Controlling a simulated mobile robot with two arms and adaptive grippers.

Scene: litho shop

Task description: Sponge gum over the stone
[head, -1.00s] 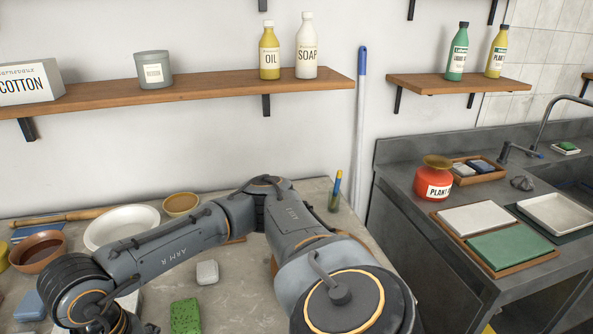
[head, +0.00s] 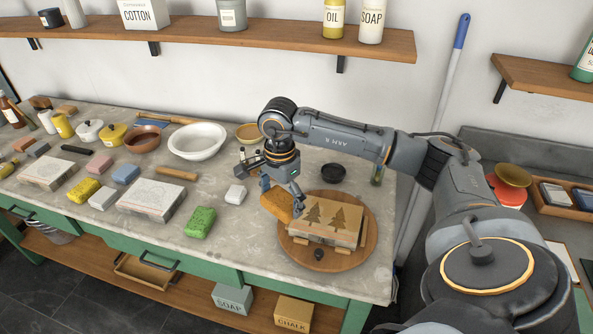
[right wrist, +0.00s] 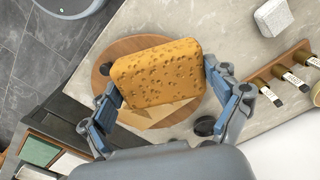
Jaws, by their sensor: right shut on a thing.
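My right gripper (head: 284,193) is shut on an orange-yellow sponge (head: 276,206), held at the left edge of the stone. In the right wrist view the sponge (right wrist: 158,74) sits between the two blue-padded fingers (right wrist: 166,106) and covers much of what lies beneath. The stone (head: 322,219) is a tan block with dark tree drawings on its top, lying on a round wooden board (head: 318,257). A corner of the stone (right wrist: 150,117) shows below the sponge in the wrist view. Whether the sponge touches the stone I cannot tell. My left gripper is not in view.
A small dark bowl (head: 333,173) stands just behind the board. A green sponge (head: 200,222) and a white block (head: 235,194) lie to its left. Several stones, bowls and sponges crowd the bench's left part. A blue-topped pole (head: 440,110) leans behind on the right.

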